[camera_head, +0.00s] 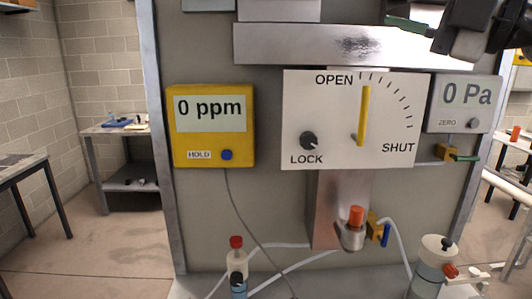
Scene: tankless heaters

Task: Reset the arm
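Part of my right arm, with what looks like its dark gripper (468,38), shows at the top right corner in front of the panel. It is cut off by the picture edge, and I cannot see whether its fingers are open or shut. I see nothing held in it. My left gripper is not in view. The white dial plate (300,115) is left of and below my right gripper, with its yellow lever (364,115) upright, near OPEN. A black LOCK knob (309,141) sits at its lower left.
A yellow meter (213,152) reads 0 ppm; a grey gauge (464,122) reads 0 Pa. An orange-capped fitting (355,216), a red-capped bottle (237,256) and a white-topped canister (438,250) stand low in front. Tables stand behind on both sides. Floor at left is clear.

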